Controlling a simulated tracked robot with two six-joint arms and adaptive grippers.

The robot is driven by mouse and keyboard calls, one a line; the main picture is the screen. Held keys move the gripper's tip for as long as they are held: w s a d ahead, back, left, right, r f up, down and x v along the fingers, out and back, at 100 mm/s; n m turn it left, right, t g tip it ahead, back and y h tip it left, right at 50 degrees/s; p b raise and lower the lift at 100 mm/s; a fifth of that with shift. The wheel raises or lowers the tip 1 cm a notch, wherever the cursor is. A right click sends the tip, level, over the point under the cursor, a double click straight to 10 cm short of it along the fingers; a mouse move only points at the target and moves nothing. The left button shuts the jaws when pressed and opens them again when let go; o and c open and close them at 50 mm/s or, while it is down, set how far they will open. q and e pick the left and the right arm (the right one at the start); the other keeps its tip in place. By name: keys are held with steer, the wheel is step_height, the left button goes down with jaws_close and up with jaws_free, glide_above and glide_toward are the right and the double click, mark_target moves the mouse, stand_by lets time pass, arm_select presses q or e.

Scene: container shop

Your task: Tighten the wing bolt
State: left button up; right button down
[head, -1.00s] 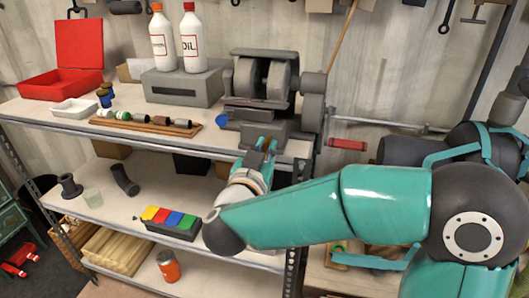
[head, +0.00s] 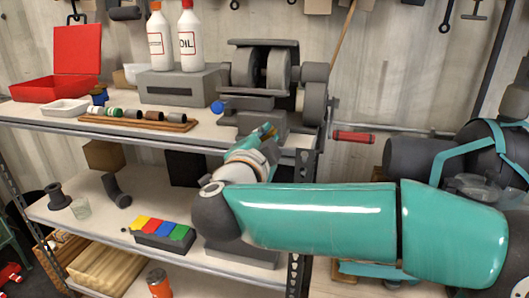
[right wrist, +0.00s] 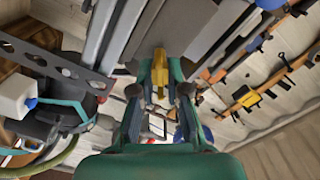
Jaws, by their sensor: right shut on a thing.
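My right gripper (head: 265,131) reaches up to the front of the grey bench grinder (head: 262,98) on the top shelf. In the right wrist view, the two teal fingers of this gripper (right wrist: 160,78) stand on either side of a small yellow piece (right wrist: 159,67), which appears to be the wing bolt, and are shut on it. In the head view only a tiny yellowish bit shows at the fingertips; fingers hide the rest. How far the bolt is screwed in cannot be told. My left gripper is not in view.
A wooden tray (head: 138,124) with several small cylinders lies left of the grinder. Two white bottles stand on a grey box (head: 183,84). A red open case (head: 70,75) and a white dish (head: 66,107) are farther left. A colored-block holder (head: 164,236) sits on the shelf below.

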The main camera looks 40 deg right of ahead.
steer(key=m+b, duration=0.2)
steer(key=f+m+b, duration=0.1)
steer(key=m+b, duration=0.1)
steer(key=shift+r+m+b, duration=0.1)
steer(key=shift+m+b, duration=1.05)
steer(key=shift+m, duration=0.35)
steer(key=c, duration=1.3)
jaws_free()
steer(key=shift+s+r, duration=0.1)
steer(key=shift+r, duration=0.05)
steer(key=shift+s+a, duration=0.1)
steer(key=v, duration=1.1)
steer(key=shift+s+a, duration=0.2)
steer(key=shift+a, duration=0.1)
